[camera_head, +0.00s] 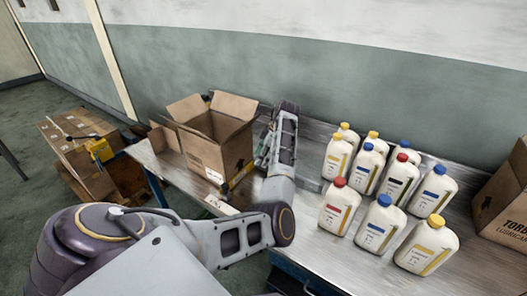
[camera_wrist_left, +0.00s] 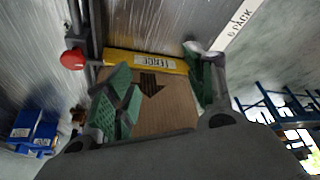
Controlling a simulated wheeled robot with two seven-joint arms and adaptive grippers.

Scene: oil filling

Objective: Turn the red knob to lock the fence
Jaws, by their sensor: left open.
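The red knob (camera_wrist_left: 73,60) shows in the left wrist view at the upper left, at the left end of the yellow fence bar (camera_wrist_left: 146,62), which carries a label. In the head view a yellow strip of the fence (camera_head: 240,178) shows beside the open cardboard box; I cannot make out the knob there. My left gripper (camera_head: 262,152) is at the right side of that box. In the left wrist view its green fingers (camera_wrist_left: 157,66) are apart with nothing held, and the knob lies outside them, left of the left finger. My right gripper is out of view.
The open cardboard box (camera_head: 205,150) stands on the metal table; its side with a black arrow (camera_wrist_left: 152,88) fills the space behind the fingers. Several white bottles (camera_head: 372,236) with coloured caps stand to the right. Another box (camera_head: 505,215) is at the right edge.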

